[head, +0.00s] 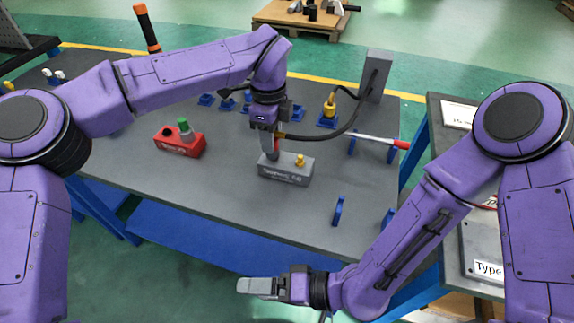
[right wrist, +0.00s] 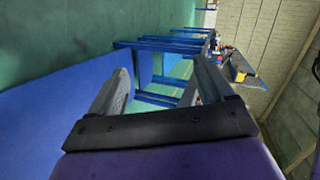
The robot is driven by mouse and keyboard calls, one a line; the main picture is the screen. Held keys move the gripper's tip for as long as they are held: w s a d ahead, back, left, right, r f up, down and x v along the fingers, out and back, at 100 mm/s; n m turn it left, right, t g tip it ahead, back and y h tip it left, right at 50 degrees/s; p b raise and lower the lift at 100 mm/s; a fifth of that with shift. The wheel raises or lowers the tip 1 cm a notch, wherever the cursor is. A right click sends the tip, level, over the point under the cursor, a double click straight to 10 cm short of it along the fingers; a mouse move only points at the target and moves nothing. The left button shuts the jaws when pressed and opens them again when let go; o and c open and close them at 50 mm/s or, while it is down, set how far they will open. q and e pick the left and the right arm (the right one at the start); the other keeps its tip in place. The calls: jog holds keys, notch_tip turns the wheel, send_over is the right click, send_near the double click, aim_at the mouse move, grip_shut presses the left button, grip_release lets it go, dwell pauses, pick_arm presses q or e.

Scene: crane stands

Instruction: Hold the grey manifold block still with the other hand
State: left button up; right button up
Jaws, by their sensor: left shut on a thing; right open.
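The grey manifold block (head: 285,172) stands on the table with lettering on its front and a yellow fitting (head: 299,160) on top towards its right end. My left gripper (head: 272,151) points down over the block's left end. It is shut on what appears to be the end of a black hose (head: 330,137), with a bit of red showing; the fingers hide most of it, and I cannot tell whether it touches the block. My right gripper (head: 260,286) is low in front of the table, away from the block. In the right wrist view its fingers (right wrist: 162,85) are apart and empty.
A red block (head: 179,145) with a green-topped fitting stands left of the grey block. A grey post (head: 378,75) carries the hose. A red-handled rod (head: 378,141) rests on blue stands. A yellow fitting (head: 329,106) sits on a blue base.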

jog(key=w+r+n+t+y, duration=0.1)
jog(key=w+r, duration=0.2)
jog(key=w+r+n+t+y, duration=0.1)
jog(key=w+r, duration=0.2)
jog(key=w, duration=0.1)
jog(key=w+r+n+t+y, duration=0.1)
jog(key=w+r, duration=0.2)
jog(key=w, duration=0.1)
jog(key=shift+w+r, duration=0.15)
jog(key=shift+r, duration=0.2)
jog(key=w+d+r+n+t+y, duration=0.2)
jog(key=w+d+r+n+t, duration=0.25)
jog(key=w+d+r, duration=0.55)
jog(key=w+d+r+n+t+y, duration=0.25)
jog(key=w+d+r+t, duration=0.35)
jog(key=r, duration=0.7)
jog(key=n+g+h, duration=0.4)
jog(key=g+h, duration=0.7)
jog(key=g, duration=0.1)
send_near(312, 170)
jog(key=shift+a+f+y, duration=0.25)
jog(key=shift+a+f, duration=0.15)
jog(key=shift+f, duration=0.1)
jog(key=shift+a+f, duration=0.15)
jog(key=shift+f, duration=0.05)
jog(key=x, duration=0.8)
jog(key=shift+w+a+f, duration=0.1)
jog(key=shift+w+a, duration=0.15)
